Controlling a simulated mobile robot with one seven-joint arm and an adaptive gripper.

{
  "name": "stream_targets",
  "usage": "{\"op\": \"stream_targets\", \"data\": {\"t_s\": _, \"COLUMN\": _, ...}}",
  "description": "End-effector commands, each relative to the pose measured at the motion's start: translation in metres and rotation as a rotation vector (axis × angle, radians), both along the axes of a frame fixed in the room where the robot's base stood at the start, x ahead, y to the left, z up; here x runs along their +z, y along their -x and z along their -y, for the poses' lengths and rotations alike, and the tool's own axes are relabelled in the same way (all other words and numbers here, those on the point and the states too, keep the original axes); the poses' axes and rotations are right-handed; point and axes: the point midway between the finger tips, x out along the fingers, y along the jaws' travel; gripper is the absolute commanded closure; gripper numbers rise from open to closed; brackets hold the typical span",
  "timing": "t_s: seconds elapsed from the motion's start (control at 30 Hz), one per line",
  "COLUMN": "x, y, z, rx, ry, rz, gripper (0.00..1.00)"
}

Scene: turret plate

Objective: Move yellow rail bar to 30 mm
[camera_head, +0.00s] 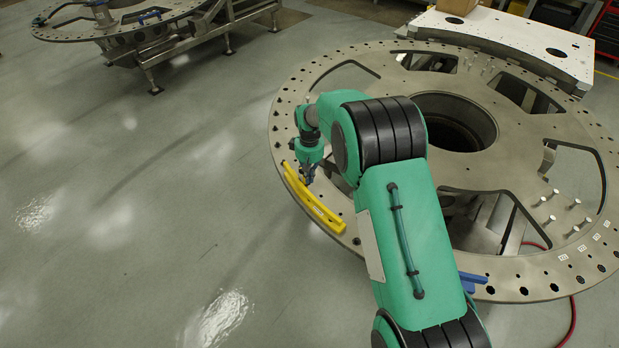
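The yellow rail bar (313,203) lies along the left rim of the large round turret plate (285,122), running from upper left to lower right. My green arm reaches over the plate from the bottom of the picture. My gripper (308,180) points down at the rail bar's inner side, near its upper end. The fingers are small and dark here, and I cannot tell whether they are open, shut or touching the bar. Any 30 mm mark is too small to make out.
Several metal pins (551,207) stand on the plate's right side, near small white labels (583,248). A blue part (472,281) sits at the front rim, partly behind my arm. The plate has a central hole (450,125) and large cutouts. Open floor lies left.

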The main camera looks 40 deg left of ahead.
Motion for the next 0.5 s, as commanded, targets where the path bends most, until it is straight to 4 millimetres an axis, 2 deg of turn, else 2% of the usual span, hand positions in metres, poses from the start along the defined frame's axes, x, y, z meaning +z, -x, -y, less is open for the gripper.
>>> {"op": "stream_targets", "data": {"t_s": 0.5, "x": 0.0049, "y": 0.0, "z": -0.0001, "rx": 0.0, "ry": 0.0, "rz": 0.0, "gripper": 1.0}}
